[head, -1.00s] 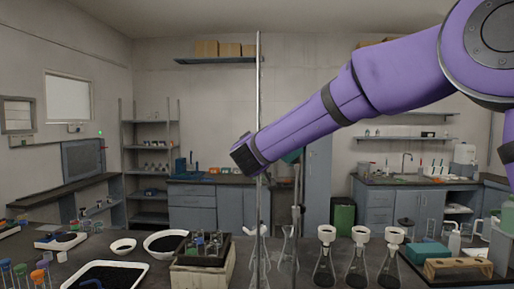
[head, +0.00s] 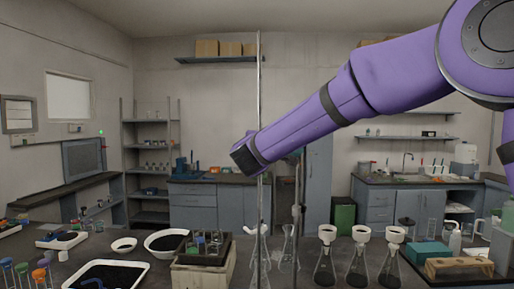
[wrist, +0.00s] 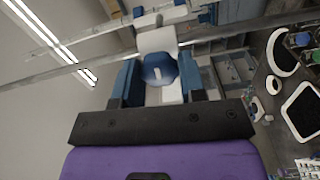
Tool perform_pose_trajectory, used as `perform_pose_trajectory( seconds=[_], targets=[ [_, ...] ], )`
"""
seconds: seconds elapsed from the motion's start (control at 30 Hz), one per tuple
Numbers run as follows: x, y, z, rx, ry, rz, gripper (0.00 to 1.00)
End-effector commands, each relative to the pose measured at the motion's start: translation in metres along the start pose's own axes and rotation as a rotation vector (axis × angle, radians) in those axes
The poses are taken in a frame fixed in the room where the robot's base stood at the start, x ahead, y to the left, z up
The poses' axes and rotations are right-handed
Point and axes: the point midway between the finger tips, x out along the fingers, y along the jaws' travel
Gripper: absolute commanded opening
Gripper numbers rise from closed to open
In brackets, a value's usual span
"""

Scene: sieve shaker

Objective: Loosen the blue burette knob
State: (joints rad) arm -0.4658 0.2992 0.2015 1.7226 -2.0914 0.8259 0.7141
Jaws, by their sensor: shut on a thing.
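In the head view, my arm reaches to a thin upright rod (head: 259,100). The knob and my fingers cannot be made out clearly there.
Below the arm stand several flasks, including one with a white funnel collar (head: 325,262). A rack of small vessels sits on a crate (head: 203,277). A white bowl (head: 166,242) and a black-filled tray (head: 105,275) lie to the left. A second thin stand (head: 296,215) rises close by.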

Motion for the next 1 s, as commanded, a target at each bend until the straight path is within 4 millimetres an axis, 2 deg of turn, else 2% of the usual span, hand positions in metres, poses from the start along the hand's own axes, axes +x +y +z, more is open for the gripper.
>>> perform_pose_trajectory(
  seconds=[0.3,0.77,0.8,0.87,0.9,1.0],
  targets=[
    [-0.0003,-0.0015,-0.0004,-0.094,0.001,-0.002,0.14],
    [-0.0004,-0.0017,-0.0005,-0.106,0.001,-0.002,0.14],
    [-0.0004,-0.0017,-0.0006,-0.106,0.001,-0.002,0.42],
    [-0.0004,-0.0016,-0.0006,-0.105,0.001,-0.002,0.56],
    [-0.0003,-0.0015,-0.0005,-0.105,0.001,-0.002,0.61],
    [-0.0003,-0.0012,-0.0004,-0.105,0.001,-0.001,0.61]
  ],
)
